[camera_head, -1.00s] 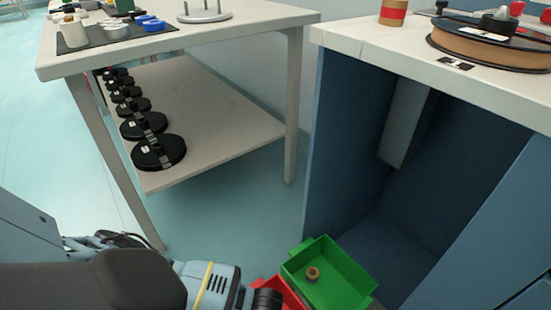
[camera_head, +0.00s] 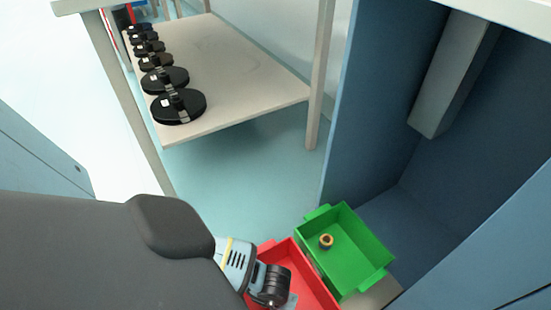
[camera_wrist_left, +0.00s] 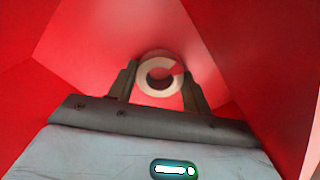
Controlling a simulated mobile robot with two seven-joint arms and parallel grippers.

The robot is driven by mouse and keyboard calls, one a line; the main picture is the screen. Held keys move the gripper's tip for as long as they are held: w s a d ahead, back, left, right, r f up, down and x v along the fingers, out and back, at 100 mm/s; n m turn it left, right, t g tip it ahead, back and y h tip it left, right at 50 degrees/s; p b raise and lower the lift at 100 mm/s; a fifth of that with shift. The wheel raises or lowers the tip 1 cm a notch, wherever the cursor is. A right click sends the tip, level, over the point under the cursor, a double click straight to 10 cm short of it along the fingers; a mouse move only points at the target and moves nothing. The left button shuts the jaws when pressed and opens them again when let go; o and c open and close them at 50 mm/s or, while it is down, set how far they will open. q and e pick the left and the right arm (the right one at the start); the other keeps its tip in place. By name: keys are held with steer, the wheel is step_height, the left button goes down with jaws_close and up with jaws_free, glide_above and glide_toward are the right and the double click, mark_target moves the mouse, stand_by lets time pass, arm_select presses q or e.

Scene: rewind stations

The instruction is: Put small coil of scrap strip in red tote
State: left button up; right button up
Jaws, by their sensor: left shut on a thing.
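The red tote (camera_head: 315,286) stands low at the bottom of the head view, left of the green tote. My left gripper (camera_head: 275,303) reaches down into the red tote from the left. In the left wrist view, red walls (camera_wrist_left: 90,35) surround the gripper (camera_wrist_left: 160,88). Its two dark fingers are shut on a small pale coil (camera_wrist_left: 143,76), a ring with an open centre. The coil is inside the tote's walls; whether it touches the floor of the tote I cannot tell. In the head view my gripper's body hides the fingertips and the coil. My right gripper is out of view.
The green tote (camera_head: 362,255) sits beside the red one and holds a small brown ring (camera_head: 326,242). A blue cabinet (camera_head: 375,110) rises behind and to the right. A low shelf (camera_head: 245,85) with several black reels (camera_head: 180,107) stands at the back left.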

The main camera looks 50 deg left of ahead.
arm_select(q)
steer(key=shift+f, duration=0.15)
steer(key=o, duration=1)
step_height(320, 180, up, 12)
steer(key=p, duration=0.6)
steer(key=shift+r, duration=0.25)
steer(key=shift+d, duration=0.1)
